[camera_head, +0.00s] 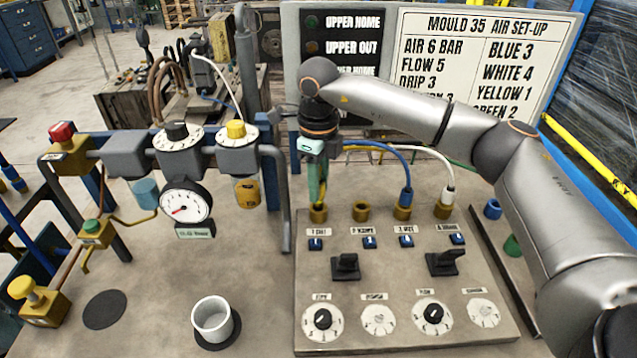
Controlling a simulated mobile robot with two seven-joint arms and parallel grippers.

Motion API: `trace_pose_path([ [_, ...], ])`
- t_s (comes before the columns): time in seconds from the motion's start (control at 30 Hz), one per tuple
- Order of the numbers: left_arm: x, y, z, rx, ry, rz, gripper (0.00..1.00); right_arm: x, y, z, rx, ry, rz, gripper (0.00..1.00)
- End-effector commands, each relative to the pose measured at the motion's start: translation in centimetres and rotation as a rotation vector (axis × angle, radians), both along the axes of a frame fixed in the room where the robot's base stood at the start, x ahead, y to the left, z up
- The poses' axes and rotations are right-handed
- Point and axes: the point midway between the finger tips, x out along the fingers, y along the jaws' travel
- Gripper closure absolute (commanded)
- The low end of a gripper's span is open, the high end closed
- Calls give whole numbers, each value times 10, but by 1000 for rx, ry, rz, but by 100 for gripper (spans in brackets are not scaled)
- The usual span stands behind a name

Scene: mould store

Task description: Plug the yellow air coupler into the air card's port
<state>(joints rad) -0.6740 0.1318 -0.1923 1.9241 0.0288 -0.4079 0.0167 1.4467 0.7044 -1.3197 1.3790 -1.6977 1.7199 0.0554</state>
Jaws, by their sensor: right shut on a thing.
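The board reads MOULD 35 AIR SET-UP (487,27), with YELLOW 1, GREEN 2, BLUE 3 and WHITE 4. My right gripper (317,182) points down over the leftmost brass port (317,212) of the sloped panel (380,255). It is shut on the yellow coupler (323,191), mostly hidden between the fingers. The coupler's lower end is at the port mouth; I cannot tell whether it is seated. The second port (361,211) is empty. A blue coupler (405,196) stands in the third port and a white coupler (447,196) in the fourth. My left gripper is out of view.
A rack (490,245) right of the panel holds a blue piece (492,208) and a green piece (512,245). A regulator with a gauge (185,206) stands left. A white cup (212,317) stands at the front. Hoses arch behind the ports.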

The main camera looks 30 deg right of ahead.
Motion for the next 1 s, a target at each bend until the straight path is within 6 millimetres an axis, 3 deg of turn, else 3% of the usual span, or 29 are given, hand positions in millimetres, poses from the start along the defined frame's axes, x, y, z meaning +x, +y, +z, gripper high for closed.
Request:
trace_pose_path([
  [1.0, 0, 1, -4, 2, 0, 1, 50, 0, 0, -12, 0, 0, 0, 100],
])
